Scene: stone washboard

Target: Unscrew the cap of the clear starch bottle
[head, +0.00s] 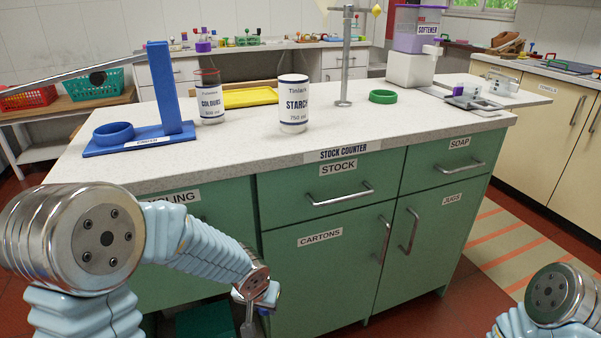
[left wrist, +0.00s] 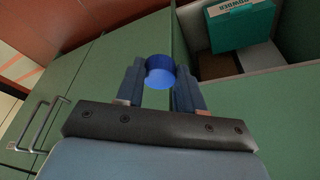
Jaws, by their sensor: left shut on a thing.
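The starch container (head: 293,112) stands upright on the stock counter (head: 420,112). It is white with dark blue bands and a STARCH label, and no cap shows on its top. My left gripper (head: 249,316) is low in front of the green cabinet, well away from that container. In the left wrist view my left gripper (left wrist: 159,66) is shut on a round blue piece (left wrist: 160,77) that looks like a cap. Whether anything is attached beneath the blue piece is hidden. My right gripper is out of view; only part of my right arm shows at bottom right.
In the left wrist view an open compartment holds a teal POWDER box (left wrist: 240,28) beside my gripper.

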